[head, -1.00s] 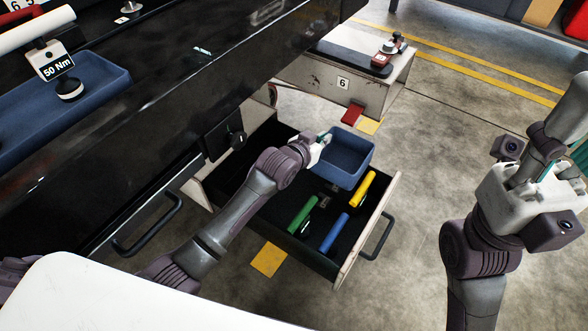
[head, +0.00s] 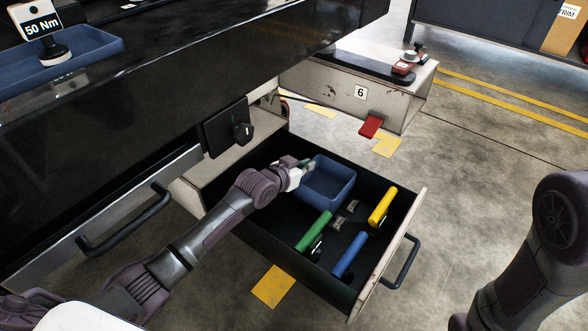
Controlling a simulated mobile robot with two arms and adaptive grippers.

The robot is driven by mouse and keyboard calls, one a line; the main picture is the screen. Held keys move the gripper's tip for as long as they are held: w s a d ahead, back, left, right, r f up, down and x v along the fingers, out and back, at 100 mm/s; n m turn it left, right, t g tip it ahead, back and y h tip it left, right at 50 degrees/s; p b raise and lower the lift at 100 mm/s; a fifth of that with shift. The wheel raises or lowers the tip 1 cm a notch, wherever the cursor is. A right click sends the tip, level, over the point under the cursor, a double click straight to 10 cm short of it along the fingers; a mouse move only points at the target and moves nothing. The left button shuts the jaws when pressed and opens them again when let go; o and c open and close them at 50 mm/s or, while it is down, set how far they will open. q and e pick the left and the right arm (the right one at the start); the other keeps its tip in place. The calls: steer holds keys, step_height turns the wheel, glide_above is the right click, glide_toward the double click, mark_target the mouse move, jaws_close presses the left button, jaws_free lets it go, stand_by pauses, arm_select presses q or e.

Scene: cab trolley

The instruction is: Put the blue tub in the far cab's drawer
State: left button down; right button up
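The blue tub (head: 341,187) is upright inside the open drawer (head: 391,253), toward its back and near its far side wall. I cannot tell for sure whether its base rests on the drawer floor. My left gripper (head: 304,167) reaches in from the left and is at the tub's left rim. It looks shut on that rim, though the fingertips are small and partly hidden. My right arm shows at the right edge, but its gripper is outside the picture.
Green (head: 314,230), blue (head: 349,254) and yellow (head: 382,206) handled tools lie in the drawer's front part. A black drawer handle (head: 402,264) sticks out in front. A pale cabinet marked 6 (head: 375,95) with a red pedal (head: 371,126) stands behind. Floor at the right is clear.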

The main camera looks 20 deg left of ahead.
arm_select(q)
steer(key=a+b, duration=0.1)
steer(key=w+a+b, duration=0.1)
steer(key=b, duration=0.1)
steer(key=a+f+b, duration=0.1)
steer(key=shift+w+a+f, duration=0.1)
steer(key=shift+w+a, duration=0.1)
steer(key=shift+a, duration=0.2)
steer(key=shift+f, duration=0.5)
steer(key=c, duration=1.3)
jaws_free()
steer(key=shift+f, duration=0.1)
